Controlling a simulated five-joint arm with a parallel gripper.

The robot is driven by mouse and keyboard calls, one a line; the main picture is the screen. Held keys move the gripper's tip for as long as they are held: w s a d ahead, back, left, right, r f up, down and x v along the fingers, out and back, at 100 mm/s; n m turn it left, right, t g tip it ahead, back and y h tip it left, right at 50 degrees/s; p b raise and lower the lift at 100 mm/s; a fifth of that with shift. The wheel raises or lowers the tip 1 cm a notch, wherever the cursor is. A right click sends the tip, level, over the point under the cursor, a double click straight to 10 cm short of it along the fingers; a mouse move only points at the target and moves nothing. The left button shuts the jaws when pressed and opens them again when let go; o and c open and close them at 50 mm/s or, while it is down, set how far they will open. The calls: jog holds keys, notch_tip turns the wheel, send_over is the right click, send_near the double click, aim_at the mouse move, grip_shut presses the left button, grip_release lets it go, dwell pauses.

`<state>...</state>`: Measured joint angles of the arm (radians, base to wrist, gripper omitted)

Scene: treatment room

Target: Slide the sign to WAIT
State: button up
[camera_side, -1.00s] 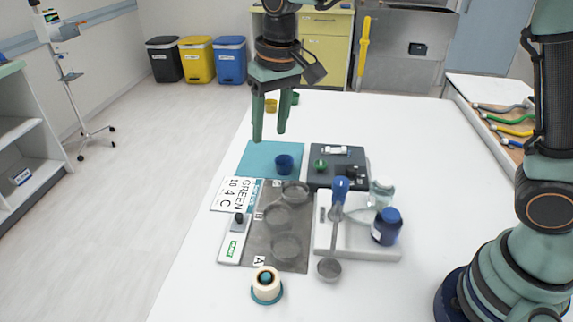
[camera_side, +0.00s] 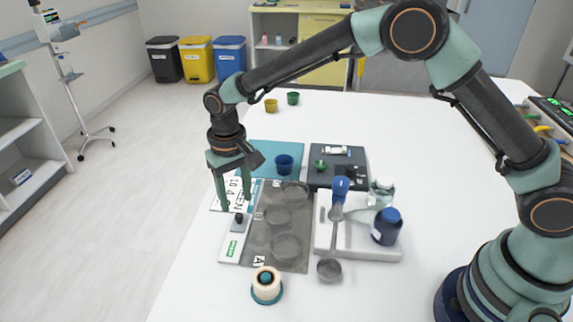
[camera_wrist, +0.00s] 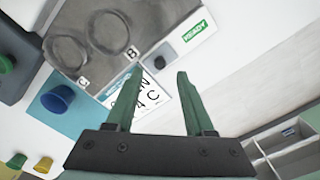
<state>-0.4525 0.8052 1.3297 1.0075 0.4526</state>
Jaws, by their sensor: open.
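The sign (camera_side: 232,247) is a white strip left of the grey mat, with a green label near its front end; the label reads READY in the wrist view (camera_wrist: 195,31). A small black knob (camera_side: 239,218) stands on a grey slider plate at the sign's far end, and it also shows in the wrist view (camera_wrist: 160,62). My gripper (camera_side: 236,205) is open and empty, pointing down above and just behind the knob. In the wrist view the knob appears just beyond and between the fingertips. No contact is visible. No WAIT label shows.
A blue cup (camera_side: 284,165) stands on the teal mat (camera_side: 262,150).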

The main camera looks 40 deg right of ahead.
aim_at(239, 215)
jog(key=shift+f, duration=2.2)
grip_shut()
